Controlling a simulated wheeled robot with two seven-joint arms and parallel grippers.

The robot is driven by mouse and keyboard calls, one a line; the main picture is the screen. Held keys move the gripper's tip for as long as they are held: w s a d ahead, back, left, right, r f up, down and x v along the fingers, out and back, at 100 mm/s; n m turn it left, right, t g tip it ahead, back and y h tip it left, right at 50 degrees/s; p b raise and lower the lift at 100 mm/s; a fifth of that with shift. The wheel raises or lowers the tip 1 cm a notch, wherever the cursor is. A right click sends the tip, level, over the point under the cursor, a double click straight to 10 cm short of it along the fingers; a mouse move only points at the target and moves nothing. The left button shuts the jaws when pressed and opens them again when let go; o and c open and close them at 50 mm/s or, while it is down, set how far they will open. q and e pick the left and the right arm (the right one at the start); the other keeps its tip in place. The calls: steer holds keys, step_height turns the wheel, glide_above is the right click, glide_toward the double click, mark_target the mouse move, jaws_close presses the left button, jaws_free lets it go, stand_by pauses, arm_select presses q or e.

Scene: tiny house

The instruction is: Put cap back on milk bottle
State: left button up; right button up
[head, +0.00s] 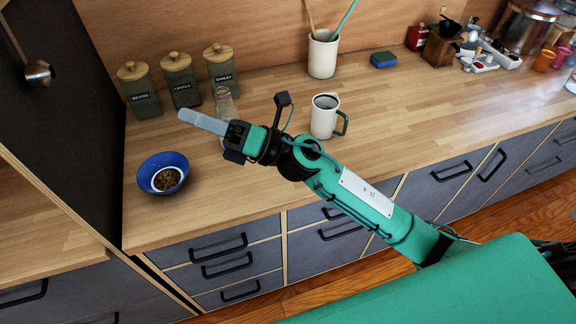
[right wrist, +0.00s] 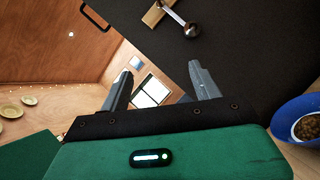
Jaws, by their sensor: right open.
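A clear glass bottle (head: 226,104), which looks like the milk bottle, stands on the wooden counter in front of the canisters. My right gripper and forearm are in front of its lower part in the head view. My right gripper (head: 186,116) is above the counter, its fingers pointing left, past the bottle. In the right wrist view, the two fingers of this gripper (right wrist: 160,68) are spread wide with nothing between them. I cannot make out the bottle's cap in either view. My left gripper does not show.
Several lidded green canisters (head: 178,80) stand behind the bottle. A blue bowl (head: 149,170) with brown contents sits at the counter's left end, near a dark tall cabinet (head: 60,110). A white mug (head: 325,117) stands right of the gripper.

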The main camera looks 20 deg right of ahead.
steer(key=s+a+f+n+g+h, duration=0.3)
steer(key=a+f+n+g, duration=0.1)
steer(key=n+g, duration=0.6)
steer(key=w+d+f+n+h, duration=0.2)
steer(key=d+f+n+h, duration=0.2)
steer(key=f+n+h, duration=0.35)
steer(key=w+d+h, duration=0.3)
steer(key=d+h, duration=0.1)
steer(key=d, duration=0.2)
steer(key=w+d+f+n+t+h, duration=0.1)
steer(key=w+d+h, duration=0.2)
steer(key=d, duration=0.3)
steer(key=w+d+t+h, duration=0.1)
steer(key=w+d+h, duration=0.2)
steer(key=d, duration=0.3)
steer(key=shift+w+d+f+h, duration=0.2)
steer(key=shift+d+h, duration=0.1)
steer(key=shift+h, duration=0.55)
steer(key=shift+n, duration=0.25)
step_height(320, 180, down, 9)
steer(key=shift+r+p, duration=0.2)
steer(key=shift+p, duration=0.9)
